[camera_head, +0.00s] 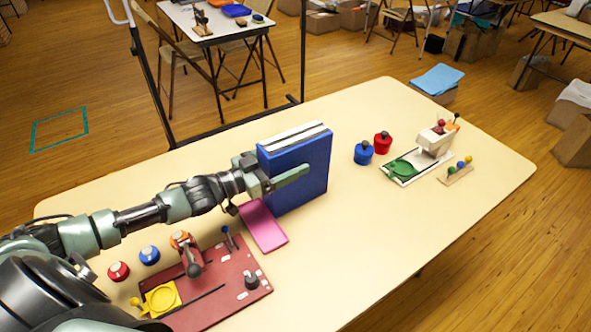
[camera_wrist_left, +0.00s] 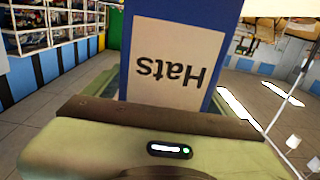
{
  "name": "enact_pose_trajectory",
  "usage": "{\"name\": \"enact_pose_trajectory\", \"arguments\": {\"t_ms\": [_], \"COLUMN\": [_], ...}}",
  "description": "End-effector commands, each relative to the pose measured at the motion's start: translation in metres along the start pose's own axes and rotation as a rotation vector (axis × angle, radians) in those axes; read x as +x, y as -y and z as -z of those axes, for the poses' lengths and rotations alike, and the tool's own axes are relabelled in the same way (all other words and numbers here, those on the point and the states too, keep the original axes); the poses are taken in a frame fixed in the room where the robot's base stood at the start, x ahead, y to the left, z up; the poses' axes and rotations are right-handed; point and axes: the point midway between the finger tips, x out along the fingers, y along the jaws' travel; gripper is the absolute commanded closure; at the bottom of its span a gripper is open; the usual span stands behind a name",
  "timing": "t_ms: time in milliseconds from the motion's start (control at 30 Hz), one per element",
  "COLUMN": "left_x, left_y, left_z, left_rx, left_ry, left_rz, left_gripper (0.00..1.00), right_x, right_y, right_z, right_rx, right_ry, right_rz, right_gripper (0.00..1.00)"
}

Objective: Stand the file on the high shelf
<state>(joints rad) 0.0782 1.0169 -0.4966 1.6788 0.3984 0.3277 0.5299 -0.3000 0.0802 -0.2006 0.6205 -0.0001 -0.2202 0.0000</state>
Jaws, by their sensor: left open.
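The file is a thick blue binder (camera_head: 297,177) with white pages showing at its top. It stands upright on the cream table (camera_head: 400,240). In the left wrist view the blue file (camera_wrist_left: 206,24) fills the upper middle, and its white label reads "Hats" upside down. My left gripper (camera_head: 268,177) is open at the file's left end, with one finger along the near cover. The other finger is mostly hidden, so I cannot tell whether either finger touches. I do not make out a high shelf in the head view. My right gripper is not in view.
A pink flat piece (camera_head: 262,225) lies just in front of the file. A dark red board (camera_head: 215,296) with tools sits near left. Blue (camera_head: 363,154) and red (camera_head: 382,143) pots and a white-and-green device (camera_head: 412,166) stand right. The table's right front is clear.

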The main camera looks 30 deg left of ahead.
Motion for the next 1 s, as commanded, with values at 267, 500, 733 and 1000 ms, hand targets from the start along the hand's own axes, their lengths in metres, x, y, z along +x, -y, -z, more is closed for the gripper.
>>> {"name": "enact_pose_trajectory", "arguments": {"t_ms": [267,500,733,1000], "left_x": [0.0099,0.0095,0.0094,0.0099], "left_y": [-0.0003,-0.0002,-0.0003,0.0000], "left_z": [-0.0006,-0.0006,-0.0005,0.0034], "left_rx": [0.000,0.000,0.001,0.002], "left_ry": [0.002,0.002,0.002,-0.004], "left_rz": [0.000,0.000,-0.001,-0.001], "left_gripper": [0.15,0.51,1.00,1.00], "right_x": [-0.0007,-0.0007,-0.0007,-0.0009], "right_y": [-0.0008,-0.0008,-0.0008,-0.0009], "right_z": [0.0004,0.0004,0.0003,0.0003], "right_rx": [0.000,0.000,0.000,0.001], "right_ry": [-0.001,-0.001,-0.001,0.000], "right_rz": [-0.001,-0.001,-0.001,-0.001], "right_gripper": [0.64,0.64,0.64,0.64]}}
